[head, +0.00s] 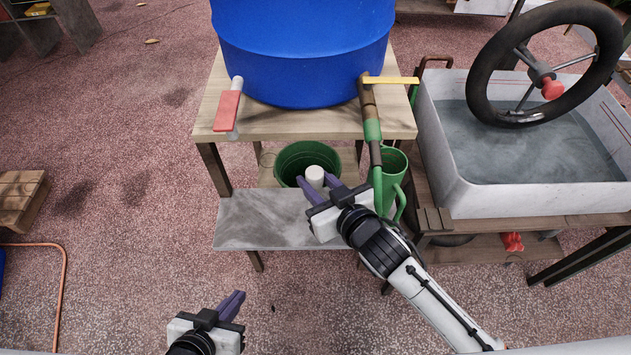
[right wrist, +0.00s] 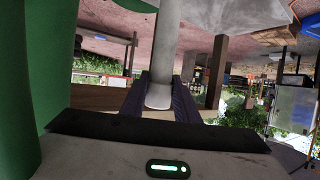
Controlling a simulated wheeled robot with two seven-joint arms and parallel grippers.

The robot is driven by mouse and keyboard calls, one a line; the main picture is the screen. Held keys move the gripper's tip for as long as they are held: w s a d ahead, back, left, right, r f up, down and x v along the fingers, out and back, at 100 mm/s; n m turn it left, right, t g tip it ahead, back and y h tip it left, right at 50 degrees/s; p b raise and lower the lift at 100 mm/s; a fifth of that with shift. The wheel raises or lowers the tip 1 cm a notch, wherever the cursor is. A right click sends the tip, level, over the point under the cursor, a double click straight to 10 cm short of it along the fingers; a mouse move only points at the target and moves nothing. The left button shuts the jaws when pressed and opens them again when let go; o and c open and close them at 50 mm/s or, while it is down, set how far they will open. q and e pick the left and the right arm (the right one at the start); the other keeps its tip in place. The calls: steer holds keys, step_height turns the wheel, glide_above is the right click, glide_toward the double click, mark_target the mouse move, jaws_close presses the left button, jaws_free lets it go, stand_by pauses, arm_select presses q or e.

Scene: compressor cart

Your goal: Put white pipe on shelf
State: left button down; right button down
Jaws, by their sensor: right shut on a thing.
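The white pipe (head: 315,175) shows its round end in the head view, between the purple fingers of my right gripper (head: 320,187). In the right wrist view the pipe (right wrist: 164,45) runs up from between both fingers, and the gripper is shut on it. The grey lower shelf (head: 255,230) lies under the wooden table, and the pipe is above or behind its back edge; the exact height is unclear. My left gripper (head: 232,306) is low in the head view, away from the shelf, with no object visible in it; its finger gap is unclear.
A blue barrel (head: 305,45) stands on the wooden table top (head: 290,122). A green bucket (head: 307,155) is behind the pipe, and a green watering can (head: 392,170) is right of my gripper. A water-filled basin (head: 520,190) stands further right. The shelf's left part is bare.

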steer(key=shift+f, duration=0.25)
steer(key=c, duration=1.4)
jaws_free()
steer(key=shift+f, duration=0.1)
steer(key=shift+o, duration=0.2)
steer(key=p+v, duration=0.1)
steer(key=v, duration=1.1)
steer(key=s+d+f+m+g+h, duration=0.1)
steer(key=s+d+f, duration=0.4)
steer(key=f, duration=0.3)
steer(key=s+d+f+m+g+h, duration=0.2)
steer(key=s+d+f, duration=0.4)
steer(key=f, duration=0.3)
steer(key=shift+s+f+h, duration=0.2)
steer(key=shift+f+h, duration=0.1)
